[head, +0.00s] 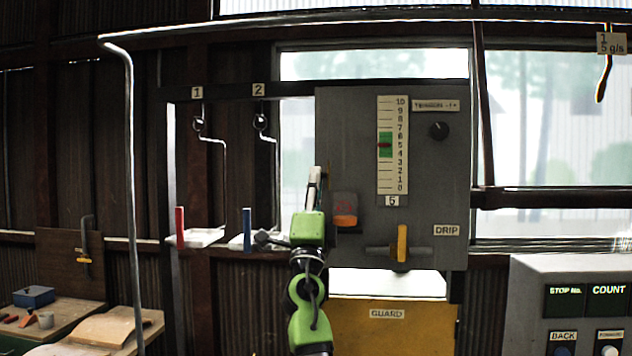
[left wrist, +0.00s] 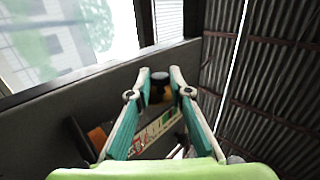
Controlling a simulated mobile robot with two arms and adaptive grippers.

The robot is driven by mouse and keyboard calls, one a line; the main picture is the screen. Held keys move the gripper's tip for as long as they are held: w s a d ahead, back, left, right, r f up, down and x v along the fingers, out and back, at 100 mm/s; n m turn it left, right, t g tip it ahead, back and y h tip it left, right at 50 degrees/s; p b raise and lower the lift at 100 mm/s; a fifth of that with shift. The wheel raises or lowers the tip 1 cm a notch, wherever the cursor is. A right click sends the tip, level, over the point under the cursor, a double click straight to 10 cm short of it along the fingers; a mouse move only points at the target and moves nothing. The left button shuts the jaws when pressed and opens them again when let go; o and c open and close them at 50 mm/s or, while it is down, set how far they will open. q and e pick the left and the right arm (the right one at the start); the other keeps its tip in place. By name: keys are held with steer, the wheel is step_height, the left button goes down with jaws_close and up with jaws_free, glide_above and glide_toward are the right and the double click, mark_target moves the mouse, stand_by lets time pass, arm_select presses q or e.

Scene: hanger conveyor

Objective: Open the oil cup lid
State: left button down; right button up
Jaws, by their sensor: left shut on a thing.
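My left gripper (head: 315,172) points up in front of the left edge of the grey panel (head: 352,130). An amber body, apparently the oil cup (left wrist: 156,96), shows beneath the cap. The fingers are shut on the lid. In the head view the cup and lid cannot be made out behind the gripper. Whether the lid is lifted at all cannot be told. My right gripper is in no view.
An orange block (head: 344,205) juts from the panel just right of my left gripper. A yellow lever (head: 402,243), a black knob (head: 438,130) and a scale (head: 392,145) are further right. Hooks (head: 216,165) hang at the left. A yellow guard (head: 388,335) is below.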

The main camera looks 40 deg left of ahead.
arm_select(q)
steer(key=c, duration=1.9)
jaws_free()
steer(key=shift+a, duration=0.1)
steer(key=v, duration=1.2)
steer(key=shift+w+f, duration=0.1)
